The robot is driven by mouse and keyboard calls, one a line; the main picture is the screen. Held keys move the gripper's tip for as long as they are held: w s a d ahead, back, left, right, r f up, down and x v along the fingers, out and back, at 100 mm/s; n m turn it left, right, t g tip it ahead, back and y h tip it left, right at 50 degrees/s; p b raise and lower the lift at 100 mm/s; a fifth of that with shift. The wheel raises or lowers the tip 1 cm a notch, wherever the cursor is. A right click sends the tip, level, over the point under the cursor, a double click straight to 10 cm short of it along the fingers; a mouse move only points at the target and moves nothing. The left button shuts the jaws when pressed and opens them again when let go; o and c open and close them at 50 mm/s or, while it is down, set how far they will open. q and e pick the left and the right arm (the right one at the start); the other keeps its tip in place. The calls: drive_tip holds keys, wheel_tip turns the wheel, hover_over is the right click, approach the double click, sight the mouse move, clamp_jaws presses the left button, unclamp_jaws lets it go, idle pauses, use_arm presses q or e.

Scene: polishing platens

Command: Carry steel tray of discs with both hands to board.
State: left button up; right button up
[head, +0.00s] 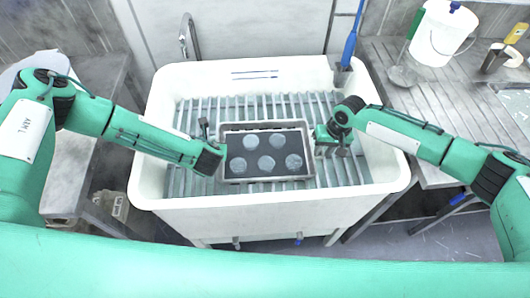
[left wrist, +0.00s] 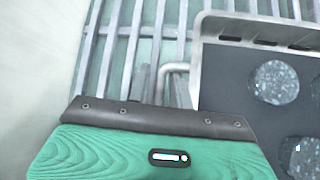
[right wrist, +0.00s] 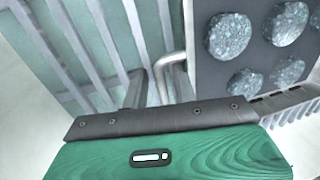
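The steel tray (head: 265,179) sits on or just over the slats in the white sink. Its dark inside holds several pale, speckled round discs (head: 265,162), and its rim also shows in the left wrist view (left wrist: 245,32). My left gripper (head: 212,160) is at the tray's left end. In the left wrist view its fingers are beside a bent steel handle (left wrist: 175,67). My right gripper (head: 325,145) is at the right end, its fingers likewise beside a bent handle (right wrist: 168,61). Whether either is closed on its handle is unclear. A ribbed grey draining board (head: 385,70) lies right of the sink.
The sink's white rim (head: 270,205) surrounds the tray, with a tap (head: 188,38) at the back left. A blue-handled brush (head: 350,48) stands at the sink's back right corner.

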use_arm(q)
drive_tip(key=shift+w+f, duration=0.2)
use_arm(e)
drive_tip(key=shift+a+f, duration=0.1)
drive_tip(key=shift+f, duration=0.45)
use_arm(q)
clamp_jaws()
use_arm(e)
clamp_jaws()
use_arm(q)
drive_tip(key=shift+w+a+r, duration=0.1)
drive_tip(key=shift+r, duration=0.05)
use_arm(e)
drive_tip(key=shift+w+r, duration=0.1)
idle(0.4)
